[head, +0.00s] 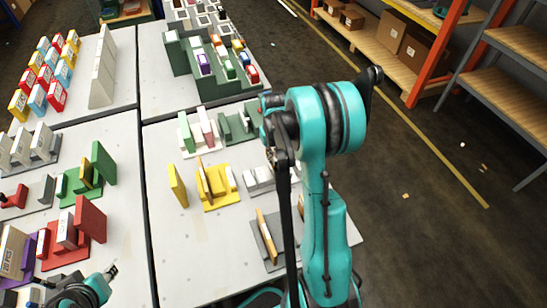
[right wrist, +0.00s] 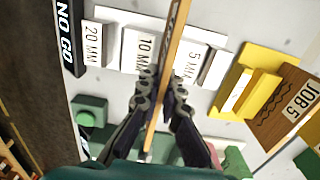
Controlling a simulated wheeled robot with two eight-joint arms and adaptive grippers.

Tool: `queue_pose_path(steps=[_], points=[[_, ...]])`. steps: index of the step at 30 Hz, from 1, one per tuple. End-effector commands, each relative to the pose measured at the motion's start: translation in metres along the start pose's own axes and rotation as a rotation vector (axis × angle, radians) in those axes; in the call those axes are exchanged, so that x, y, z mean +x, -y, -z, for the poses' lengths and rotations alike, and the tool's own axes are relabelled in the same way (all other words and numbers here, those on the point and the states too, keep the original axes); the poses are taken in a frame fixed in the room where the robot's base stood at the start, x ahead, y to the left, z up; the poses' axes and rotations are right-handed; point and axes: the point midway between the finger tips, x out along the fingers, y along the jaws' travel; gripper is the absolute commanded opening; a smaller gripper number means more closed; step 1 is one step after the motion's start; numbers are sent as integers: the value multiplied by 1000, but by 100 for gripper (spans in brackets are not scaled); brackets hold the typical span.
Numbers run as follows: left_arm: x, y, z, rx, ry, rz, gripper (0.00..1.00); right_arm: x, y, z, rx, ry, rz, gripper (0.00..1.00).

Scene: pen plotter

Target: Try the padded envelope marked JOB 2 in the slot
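In the right wrist view a thin brown envelope (right wrist: 173,42) stands nearly edge-on between the fingers of my right gripper (right wrist: 164,85). The fingers press on it from both sides; the print on its side is too oblique to read. Beyond it are white blocks marked 20 MM (right wrist: 92,43), 10 MM (right wrist: 138,48) and 5 MM (right wrist: 192,65), and a black NO GO piece (right wrist: 68,35). I cannot tell whether the envelope is in a gap. In the head view my arm hides the right gripper. My left gripper (head: 110,271) is at lower left, too small to judge.
A brown JOB 5 piece (right wrist: 288,105) stands by a yellow holder (right wrist: 245,92). Green parts (right wrist: 90,112) lie near the fingers. In the head view a grey stand with a brown board (head: 267,232) is close to my right arm. The front table (head: 185,255) has bare room.

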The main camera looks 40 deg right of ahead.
Motion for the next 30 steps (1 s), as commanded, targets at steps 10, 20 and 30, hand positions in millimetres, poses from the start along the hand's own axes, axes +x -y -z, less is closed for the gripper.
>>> queue_pose_path(steps=[10, 20, 30], points=[[6, 0, -4, 0, 0, 0, 31, 8, 0, 0, 0, 0, 0, 0], [10, 0, -8, 0, 0, 0, 31, 15, 0, 0, 0, 0, 0, 0], [15, 0, -11, 0, 0, 0, 31, 22, 0, 0, 0, 0, 0, 0]])
